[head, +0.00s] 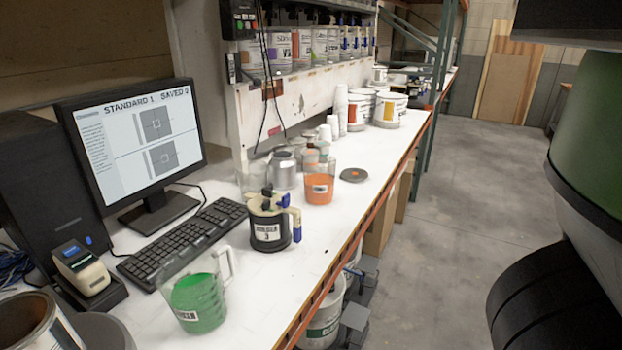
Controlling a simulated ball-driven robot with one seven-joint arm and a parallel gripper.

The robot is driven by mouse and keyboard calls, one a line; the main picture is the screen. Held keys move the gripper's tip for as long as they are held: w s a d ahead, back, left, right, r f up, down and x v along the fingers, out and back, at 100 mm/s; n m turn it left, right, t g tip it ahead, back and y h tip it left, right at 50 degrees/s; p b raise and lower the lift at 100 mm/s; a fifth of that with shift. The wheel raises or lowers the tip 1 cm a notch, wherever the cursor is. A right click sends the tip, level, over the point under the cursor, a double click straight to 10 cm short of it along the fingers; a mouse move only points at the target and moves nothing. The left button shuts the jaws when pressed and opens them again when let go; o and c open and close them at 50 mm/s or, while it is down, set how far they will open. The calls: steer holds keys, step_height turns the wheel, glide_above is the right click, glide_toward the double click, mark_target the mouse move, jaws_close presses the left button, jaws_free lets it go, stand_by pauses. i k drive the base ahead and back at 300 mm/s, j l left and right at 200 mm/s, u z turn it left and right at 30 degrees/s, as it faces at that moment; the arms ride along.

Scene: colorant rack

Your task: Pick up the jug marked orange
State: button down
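A clear jug with orange contents (319,187) and a small white label stands upright on the white bench, right of the middle of its depth. Its label is too small to read for certain. A clear jug with green contents (197,300) and a handle stands nearer, at the front of the bench. My gripper does not show in the head view.
A dark canister (268,225) with a blue handle stands between the two jugs. A grey lid (353,175) lies right of the orange jug, and a metal can (285,169) stands behind it. A keyboard (183,240) and monitor (132,135) fill the left. Floor (452,215) beyond the bench is open.

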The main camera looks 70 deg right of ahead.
mark_target(319, 169)
steer(key=z, duration=1.6)
steer(key=i+l, duration=0.1)
steer(key=l, duration=0.3)
